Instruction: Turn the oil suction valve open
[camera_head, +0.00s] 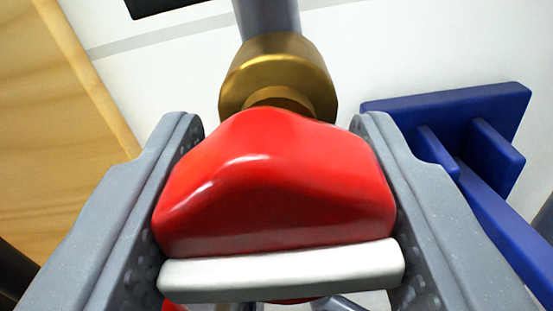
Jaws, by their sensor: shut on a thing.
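A red valve handle (275,185) fills the middle of the head camera view. A pale grey-white bar (282,272) lies across its near side. Behind the handle is a brass fitting (278,75), joined to a grey pipe (267,16) that runs up out of the picture. My gripper (278,190) is shut on the red handle, one grey finger on its left side and one on its right. The handle hides part of the brass fitting. I cannot tell how far the valve is turned.
A blue bracket (445,105) with a long arm stands close to the right finger. A light wooden panel (50,120) is at the left. A white wall (165,70) is behind, with a black object (160,5) at the top edge.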

